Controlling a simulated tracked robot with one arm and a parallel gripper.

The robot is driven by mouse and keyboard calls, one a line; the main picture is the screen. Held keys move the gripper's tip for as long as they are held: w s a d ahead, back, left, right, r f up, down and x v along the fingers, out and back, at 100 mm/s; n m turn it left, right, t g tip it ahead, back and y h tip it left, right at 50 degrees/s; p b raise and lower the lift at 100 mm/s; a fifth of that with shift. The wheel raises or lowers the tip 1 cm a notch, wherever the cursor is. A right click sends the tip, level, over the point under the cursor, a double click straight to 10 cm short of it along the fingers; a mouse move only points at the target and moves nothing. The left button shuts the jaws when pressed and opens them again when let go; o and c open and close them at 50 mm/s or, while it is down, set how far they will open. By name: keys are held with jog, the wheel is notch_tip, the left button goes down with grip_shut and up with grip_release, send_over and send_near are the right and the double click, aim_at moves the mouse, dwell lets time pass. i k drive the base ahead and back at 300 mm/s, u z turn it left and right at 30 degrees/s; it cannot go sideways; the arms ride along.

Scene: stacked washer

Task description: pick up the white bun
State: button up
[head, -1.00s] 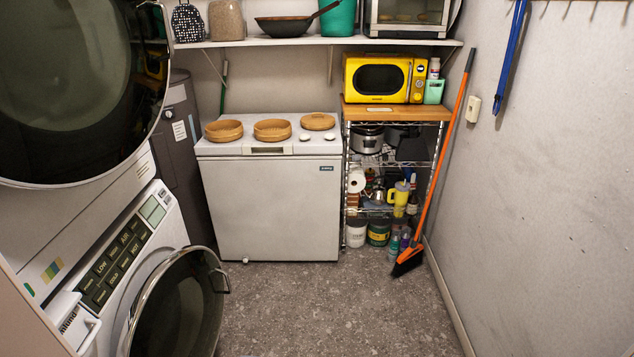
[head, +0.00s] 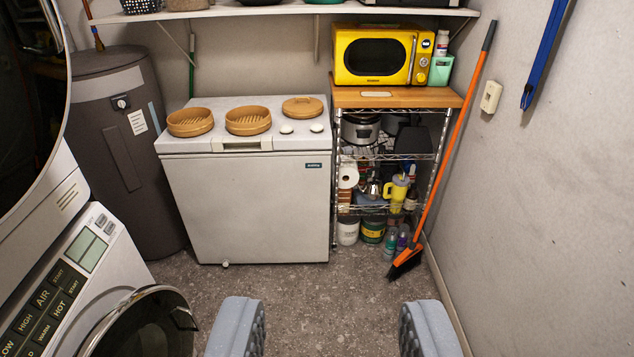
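Two small white buns, a left one (head: 286,129) and a right one (head: 317,128), sit on top of the white chest freezer (head: 245,205), near its front right edge. They are apart from each other. I cannot tell which one the task names. My gripper (head: 325,335) shows at the bottom of the view, its two grey fingers wide apart. It is open and empty, well short of the freezer and the buns.
Two round steamer baskets (head: 248,120) and a lid (head: 303,107) share the freezer top. A wire rack (head: 388,155) with a yellow microwave (head: 373,57) and a leaning broom (head: 447,140) stand right. An open washer door (head: 145,325) juts in at lower left. The middle floor is clear.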

aim_at(285, 129)
jog(key=u, duration=0.05)
jog(key=i, duration=1.25)
jog(key=u, duration=0.35)
jog(key=i, duration=1.95)
jog(key=u, duration=0.25)
